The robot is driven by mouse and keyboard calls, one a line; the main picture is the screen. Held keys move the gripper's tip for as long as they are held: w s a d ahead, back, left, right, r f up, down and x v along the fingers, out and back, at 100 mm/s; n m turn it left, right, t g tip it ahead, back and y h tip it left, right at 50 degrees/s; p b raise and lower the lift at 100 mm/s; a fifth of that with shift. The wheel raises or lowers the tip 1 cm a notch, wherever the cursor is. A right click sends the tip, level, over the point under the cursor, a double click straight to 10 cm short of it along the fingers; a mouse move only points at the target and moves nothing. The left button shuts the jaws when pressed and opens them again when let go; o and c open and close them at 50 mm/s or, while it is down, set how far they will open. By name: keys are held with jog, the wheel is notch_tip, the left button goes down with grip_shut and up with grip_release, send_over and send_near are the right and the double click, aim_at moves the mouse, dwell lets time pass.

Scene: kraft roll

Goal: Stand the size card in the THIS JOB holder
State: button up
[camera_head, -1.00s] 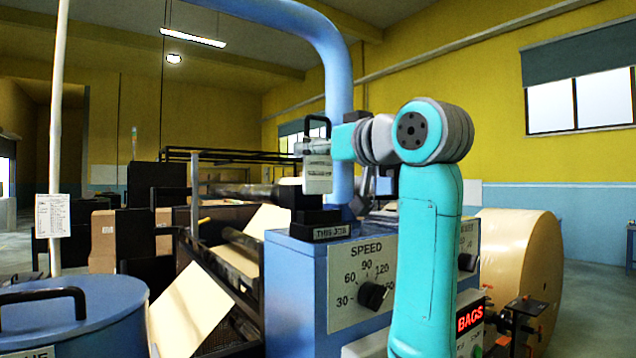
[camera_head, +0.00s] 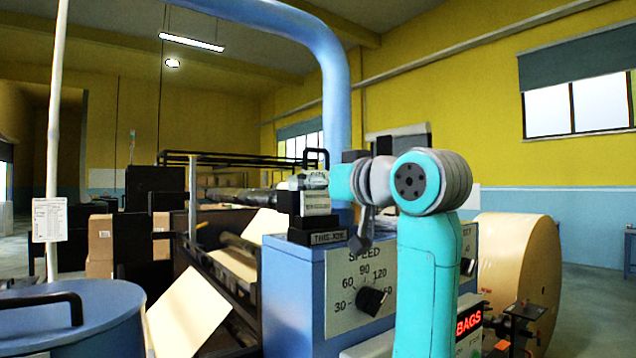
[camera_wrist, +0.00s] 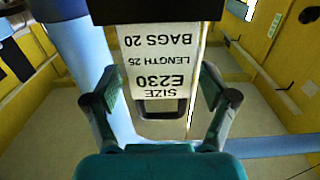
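The size card (camera_head: 316,203) is a pale card with a black loop handle on top. In the head view it stands upright, its lower edge at the black THIS JOB holder (camera_head: 318,237) on the blue machine cabinet; how deep it sits is hard to tell. In the wrist view the card (camera_wrist: 157,62) shows SIZE E230, LENGTH 25, BAGS 20, upside down. My gripper (camera_head: 315,182) is at the card's upper part.
The blue cabinet (camera_head: 292,290) carries a SPEED dial (camera_head: 371,299) below the holder. A blue pipe (camera_head: 338,120) rises behind it. A kraft roll (camera_head: 520,265) is at the right. A blue drum (camera_head: 70,315) stands at the lower left.

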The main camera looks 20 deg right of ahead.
jog(key=shift+r, duration=0.15)
jog(key=shift+s+d, duration=0.1)
jog(key=shift+s, duration=0.15)
jog(key=v, duration=1.1)
jog(key=shift+s, duration=0.25)
